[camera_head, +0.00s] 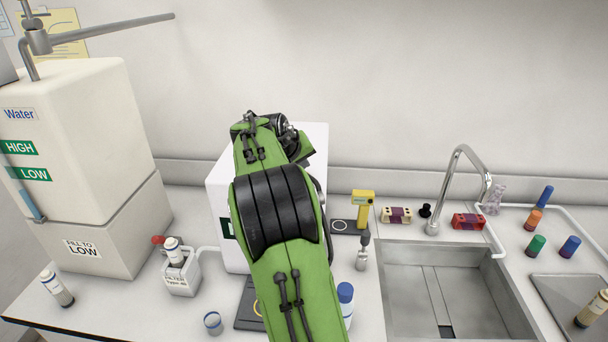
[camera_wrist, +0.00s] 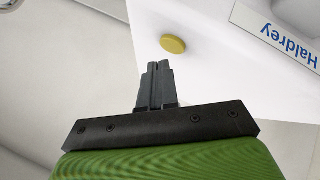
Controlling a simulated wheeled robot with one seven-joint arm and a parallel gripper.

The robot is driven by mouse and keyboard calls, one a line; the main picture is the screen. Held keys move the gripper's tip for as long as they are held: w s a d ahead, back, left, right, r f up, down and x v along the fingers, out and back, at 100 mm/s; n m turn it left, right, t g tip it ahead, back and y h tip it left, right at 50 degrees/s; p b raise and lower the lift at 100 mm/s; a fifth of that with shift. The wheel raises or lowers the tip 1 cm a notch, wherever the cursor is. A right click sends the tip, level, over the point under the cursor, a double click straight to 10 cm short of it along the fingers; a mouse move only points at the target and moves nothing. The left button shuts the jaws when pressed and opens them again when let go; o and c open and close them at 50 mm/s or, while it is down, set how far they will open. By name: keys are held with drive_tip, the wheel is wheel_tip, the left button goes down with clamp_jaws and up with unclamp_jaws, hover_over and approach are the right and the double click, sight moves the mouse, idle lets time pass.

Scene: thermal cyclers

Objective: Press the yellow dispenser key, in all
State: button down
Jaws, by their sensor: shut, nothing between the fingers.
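A round yellow key (camera_wrist: 173,45) sits on the white face of the dispenser (camera_wrist: 215,30) in the wrist view. My gripper (camera_wrist: 157,66) is shut and empty. Its fingertips appear just below and left of the key in that view; I cannot tell whether they touch it. In the head view, my green arm hides most of the white dispenser (camera_head: 216,190), and the key and my fingers are hidden there.
A label reading "Haldrey" (camera_wrist: 285,40) is beside the key. A water tank (camera_head: 85,150) stands at the left. A sink (camera_head: 450,290) is at the right. A yellow device (camera_head: 363,207), a blue-capped bottle (camera_head: 345,300) and a small cup (camera_head: 213,322) stand near my arm.

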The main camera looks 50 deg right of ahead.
drive_tip(key=shift+f+b, duration=0.3)
drive_tip(key=shift+f, duration=0.15)
drive_tip(key=shift+f+b, duration=0.3)
drive_tip(key=shift+f, duration=0.15)
idle(0.4)
drive_tip(key=shift+r, duration=0.15)
drive_tip(key=shift+r+p, duration=0.75)
drive_tip(key=shift+p, duration=0.1)
wheel_tip(320, 180, up, 3)
drive_tip(key=p, duration=0.2)
drive_tip(key=shift+f+p, duration=0.15)
drive_tip(key=shift+p, duration=0.15)
drive_tip(key=shift+r+p, duration=0.45)
drive_tip(key=shift+r, duration=0.75)
